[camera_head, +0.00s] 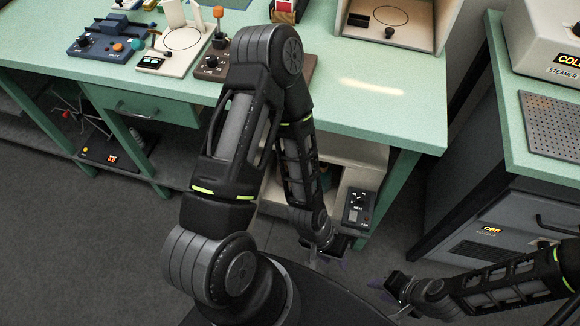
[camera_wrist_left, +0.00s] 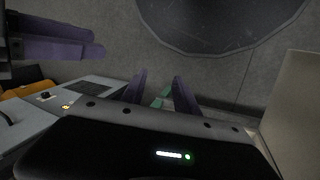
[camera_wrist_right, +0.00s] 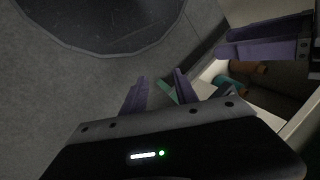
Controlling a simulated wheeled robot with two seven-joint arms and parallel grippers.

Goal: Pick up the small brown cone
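No small brown cone can be made out with certainty. In the right wrist view, a brown rounded piece (camera_wrist_right: 248,67) and a teal piece (camera_wrist_right: 230,83) lie in a pale-walled open space at the right; the brown piece's shape is partly hidden. My left gripper (camera_head: 318,262) is low in front of the pale unit under the bench; its purple fingers (camera_wrist_left: 160,88) stand apart. My right gripper (camera_head: 392,300) is low at the right; its purple fingers (camera_wrist_right: 160,85) also stand apart. Thin green shapes show between the fingers in both wrist views; I cannot tell what they are.
A green bench (camera_head: 390,90) stands above, with several small devices at its left and an open beige box (camera_head: 392,32). Below it is a pale unit with a dark control panel (camera_head: 358,206). A grey steamer cabinet (camera_head: 500,190) stands right. Floor at lower left is clear.

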